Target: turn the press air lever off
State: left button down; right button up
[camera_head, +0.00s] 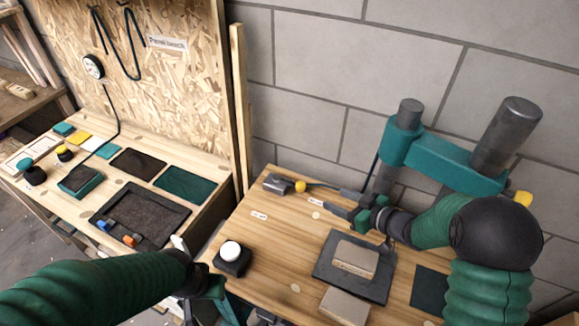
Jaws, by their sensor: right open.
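The press air lever has a yellow round knob (300,186) next to a grey valve block (278,184) at the back left of the right-hand wooden bench. A dark hose runs from there toward the press (440,158), which has teal and grey parts. My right gripper (334,199) is open and empty, its fingers pointing left toward the yellow knob, a short gap to its right. My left gripper (214,290) is low in the picture at the bench's front left edge; its fingers are too hidden to tell their state.
Small white labels (259,215) lie on the bench. A black box with a white button (231,251) stands at the front left. A dark plate (327,264) bears a wooden block (355,259); another block (344,306) lies in front. A second bench with a dark tray (165,198) is left.

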aim_at(302, 186)
jog(key=x, duration=1)
jog(key=shift+a, duration=0.6)
jog(key=w+a, duration=0.1)
jog(key=w+a+f, duration=0.1)
jog(key=a, duration=0.1)
jog(key=shift+w+a+b, duration=0.3)
jog(key=shift+a+b, duration=0.05)
jog(key=shift+w+f, duration=0.15)
jog(key=shift+w+d+f+y, duration=0.15)
jog(key=shift+w+d+y, duration=0.15)
jog(key=shift+d, duration=0.1)
jog(key=shift+s+a+r, duration=0.2)
jog(key=shift+a, duration=0.15)
jog(key=c, duration=0.9)
grip_shut()
pick_arm(q)
jog(key=shift+s+d+r, duration=0.1)
jog(key=shift+s+d, duration=0.45)
jog(key=shift+s, duration=0.1)
pick_arm(e)
jog(key=shift+d, duration=0.15)
